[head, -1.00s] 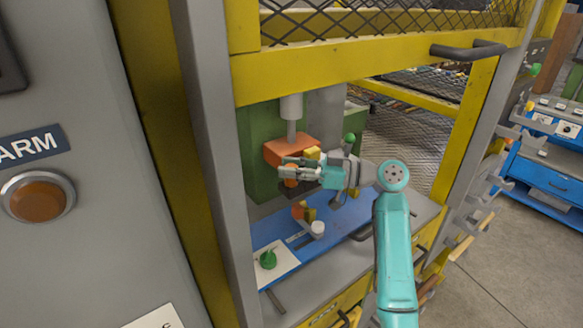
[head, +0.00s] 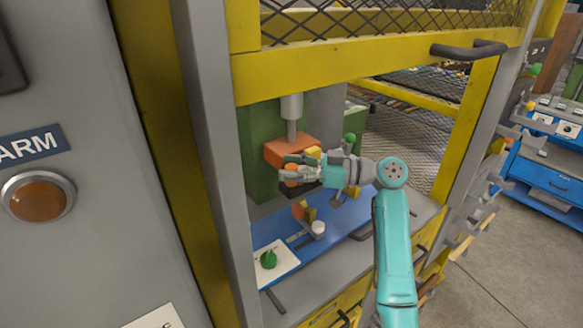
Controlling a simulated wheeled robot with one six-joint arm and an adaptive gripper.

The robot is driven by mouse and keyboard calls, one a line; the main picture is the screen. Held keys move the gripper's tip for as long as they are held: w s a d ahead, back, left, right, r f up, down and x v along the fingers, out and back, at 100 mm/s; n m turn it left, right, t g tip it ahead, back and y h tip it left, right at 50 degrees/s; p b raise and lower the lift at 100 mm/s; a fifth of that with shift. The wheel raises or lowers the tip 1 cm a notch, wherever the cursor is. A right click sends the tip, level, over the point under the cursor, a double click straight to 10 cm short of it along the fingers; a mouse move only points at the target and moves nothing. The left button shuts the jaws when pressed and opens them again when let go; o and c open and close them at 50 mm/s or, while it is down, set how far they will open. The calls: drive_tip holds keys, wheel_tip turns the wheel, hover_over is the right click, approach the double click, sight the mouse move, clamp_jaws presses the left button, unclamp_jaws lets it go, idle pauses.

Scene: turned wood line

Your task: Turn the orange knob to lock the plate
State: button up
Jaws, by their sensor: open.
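My gripper (head: 288,169) is open inside the press opening, with its fingers pointing left. A small round orange part, which looks like the orange knob (head: 291,182), shows at the fingertips. The fingers partly cover it, and I cannot tell whether they touch it. Below the gripper, a blue plate (head: 346,222) lies on the grey bed. Another orange piece (head: 298,210) stands on it beside a yellow block and a white cylinder (head: 318,227).
An orange press block (head: 285,150) hangs from a grey rod just above my gripper. A green knob (head: 268,259) sits on a white panel at the front left. A yellow frame (head: 370,70) and grey post (head: 210,150) border the opening.

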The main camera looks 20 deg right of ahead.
drive_tip(key=shift+d, duration=0.1)
drive_tip(key=v, duration=1.1)
drive_tip(key=shift+s+d, duration=0.25)
drive_tip(key=shift+d, duration=0.1)
drive_tip(key=shift+s, duration=0.1)
